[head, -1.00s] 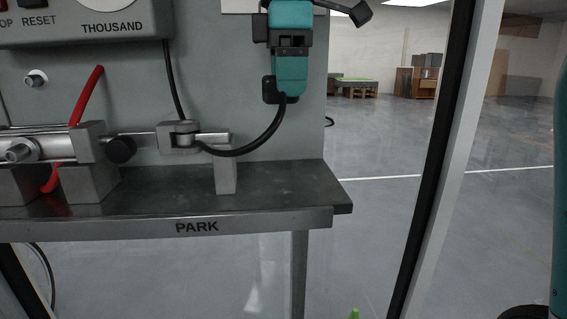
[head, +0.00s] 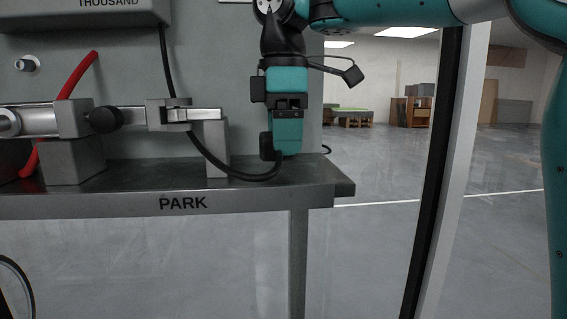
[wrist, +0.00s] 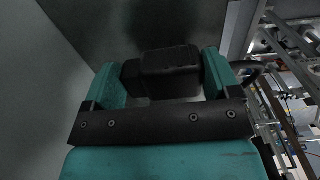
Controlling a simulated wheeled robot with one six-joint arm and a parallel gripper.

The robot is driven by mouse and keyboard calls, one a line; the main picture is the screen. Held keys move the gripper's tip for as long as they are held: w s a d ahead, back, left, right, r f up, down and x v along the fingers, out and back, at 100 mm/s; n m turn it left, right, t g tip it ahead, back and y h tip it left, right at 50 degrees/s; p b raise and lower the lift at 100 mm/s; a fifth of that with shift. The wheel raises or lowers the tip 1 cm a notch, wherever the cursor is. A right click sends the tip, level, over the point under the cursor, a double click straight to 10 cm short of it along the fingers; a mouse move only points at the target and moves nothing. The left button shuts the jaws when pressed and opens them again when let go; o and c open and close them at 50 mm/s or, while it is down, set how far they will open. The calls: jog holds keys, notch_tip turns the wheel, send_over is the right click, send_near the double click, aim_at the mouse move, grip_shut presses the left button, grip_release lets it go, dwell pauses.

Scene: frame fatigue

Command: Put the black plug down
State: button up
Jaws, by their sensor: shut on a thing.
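My teal gripper (head: 282,150) points down over the right end of the grey metal shelf labelled PARK (head: 110,204). It is shut on the black plug (head: 266,147), a dark block that sticks out at the left of the fingers. In the wrist view the plug (wrist: 168,73) sits between the two teal fingers. A black cable (head: 232,174) runs from the plug, sags to the shelf and goes left towards the clamp. The plug is at or just above the shelf top; I cannot tell if it touches.
A grey panel rises behind the shelf. A frame post (head: 445,160) stands to the right. The shelf's right end is clear.

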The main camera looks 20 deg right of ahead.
jog(key=shift+f+b, duration=0.65)
jog(key=shift+f, duration=0.6)
jog(key=o, duration=0.9)
jog(key=shift+c, duration=0.2)
notch_tip(320, 180, up, 12)
jog(key=p, duration=1.1)
jog(key=shift+r+p, duration=0.2)
jog(key=shift+p, duration=0.2)
